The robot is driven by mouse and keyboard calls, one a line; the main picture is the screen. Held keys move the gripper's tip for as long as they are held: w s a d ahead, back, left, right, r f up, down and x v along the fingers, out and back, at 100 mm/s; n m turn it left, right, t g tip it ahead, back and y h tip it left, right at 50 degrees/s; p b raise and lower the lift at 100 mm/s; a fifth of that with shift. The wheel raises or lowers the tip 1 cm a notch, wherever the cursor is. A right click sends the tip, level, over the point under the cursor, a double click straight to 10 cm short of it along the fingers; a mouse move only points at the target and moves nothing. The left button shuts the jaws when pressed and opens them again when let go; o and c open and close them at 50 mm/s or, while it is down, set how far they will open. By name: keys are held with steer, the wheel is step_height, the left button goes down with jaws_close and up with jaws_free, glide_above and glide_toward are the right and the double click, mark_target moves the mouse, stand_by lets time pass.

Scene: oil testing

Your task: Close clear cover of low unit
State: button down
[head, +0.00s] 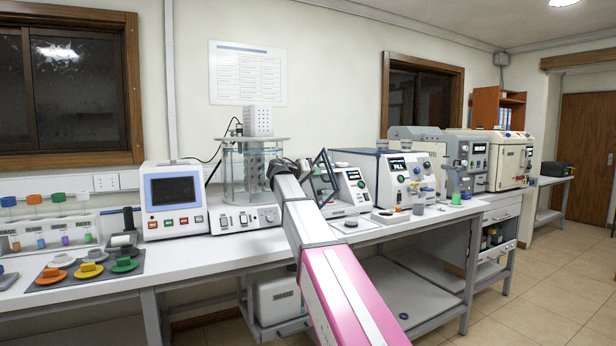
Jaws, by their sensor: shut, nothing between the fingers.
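The low unit (354,189) is a low white bench instrument with a sloped front, a small dark display and coloured buttons. Its clear cover (325,178) is a see-through panel with a dark frame, standing raised and tilted at the unit's left side. My pink and white arm reaches up from the bottom. My gripper (304,166) is at the arm's far end, just left of the cover; it is small, dark and partly hidden behind my wrist. It is shut and holds nothing. I cannot tell whether it touches the cover. My arm hides the unit's left part.
A glass bath unit (245,216) stands close on the left, with a monitor unit (174,200) beyond it. A larger white analyser (393,178) stands close on the right. Small round parts (382,214) lie in front.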

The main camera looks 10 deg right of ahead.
mark_target(331, 168)
steer(key=d+n+t+y, duration=0.1)
steer(key=d, duration=0.1)
steer(key=w+d+n+y, duration=0.1)
steer(key=d+y, duration=0.1)
steer(key=d, duration=0.1)
steer(key=d+n+t+y, duration=0.1)
steer(key=d+y, duration=0.1)
steer(key=d, duration=0.1)
steer(key=shift+w+r+t, duration=0.2)
steer(key=shift+r+t, duration=0.1)
steer(key=shift+r, duration=0.1)
steer(key=w+d+f+n+y, duration=0.3)
steer(key=w+d+f+y, duration=0.1)
steer(key=w+d+y, duration=0.2)
steer(key=w+d+f+n+y, duration=0.3)
steer(key=w+d+y, duration=0.4)
steer(key=w, duration=0.3)
steer(key=shift+d+f+n+y, duration=0.15)
steer(key=shift+f+n+y, duration=0.25)
steer(key=shift+f+y, duration=0.3)
